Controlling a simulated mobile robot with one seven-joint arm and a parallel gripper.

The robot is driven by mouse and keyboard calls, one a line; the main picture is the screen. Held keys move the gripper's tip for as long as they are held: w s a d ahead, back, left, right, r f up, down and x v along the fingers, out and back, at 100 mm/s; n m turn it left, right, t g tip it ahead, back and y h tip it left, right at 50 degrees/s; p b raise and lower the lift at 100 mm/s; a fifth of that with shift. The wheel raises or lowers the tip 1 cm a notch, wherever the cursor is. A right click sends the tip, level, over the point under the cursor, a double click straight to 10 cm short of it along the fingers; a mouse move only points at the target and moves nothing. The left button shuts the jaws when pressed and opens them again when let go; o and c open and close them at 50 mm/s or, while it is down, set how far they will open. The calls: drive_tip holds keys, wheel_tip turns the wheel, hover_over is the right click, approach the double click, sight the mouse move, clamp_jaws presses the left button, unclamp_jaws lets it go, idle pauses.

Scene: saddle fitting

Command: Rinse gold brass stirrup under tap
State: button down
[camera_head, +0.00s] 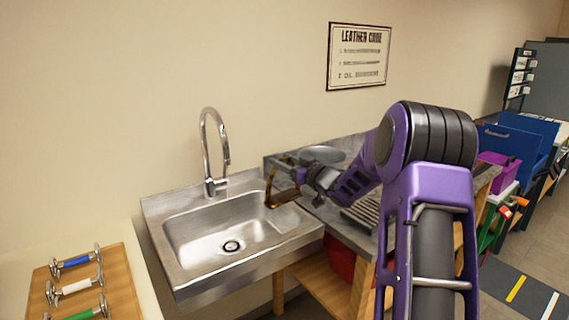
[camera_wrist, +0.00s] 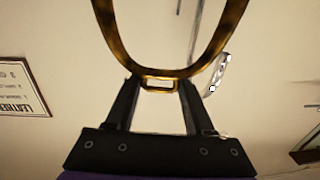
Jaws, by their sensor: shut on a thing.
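The gold brass stirrup (camera_head: 280,191) hangs at the right rim of the steel sink (camera_head: 180,285) in the head view. In the wrist view the stirrup (camera_wrist: 233,32) shows dark blotches on its gold bow. My gripper (camera_wrist: 160,82) is shut on the stirrup's small slotted end, and the bow extends away from the fingers. In the head view my gripper (camera_head: 297,177) comes in from the right. The chrome tap (camera_head: 207,140) stands at the back of the sink, left of the stirrup and apart from it. I cannot make out any water at the spout.
A wooden board (camera_head: 125,280) with blue, white and green-handled pieces lies left of the sink. A steel counter (camera_head: 345,235) with a ribbed grate (camera_head: 365,217) adjoins its right. The basin is empty around its drain (camera_head: 232,246). A sign (camera_head: 358,56) hangs behind.

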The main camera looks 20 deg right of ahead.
drive_tip(key=w+a+f+b, duration=0.2)
drive_tip(key=w+a+b, duration=0.2)
drive_tip(key=w+a, duration=0.3)
drive_tip(key=a, duration=0.4)
drive_tip(key=shift+w+a+f, duration=0.15)
drive_tip(key=shift+w+f, duration=0.15)
drive_tip(key=shift+w, duration=0.15)
idle(0.7)
drive_tip(key=shift+w+d+p, duration=0.35)
drive_tip(key=shift+p, duration=0.05)
drive_tip(key=shift+s+a, duration=0.15)
drive_tip(key=shift+s, duration=0.05)
drive_tip(key=shift+s+a+b, duration=0.2)
drive_tip(key=shift+s+b, duration=0.1)
drive_tip(key=shift+b, duration=0.1)
drive_tip(key=shift+w, duration=0.1)
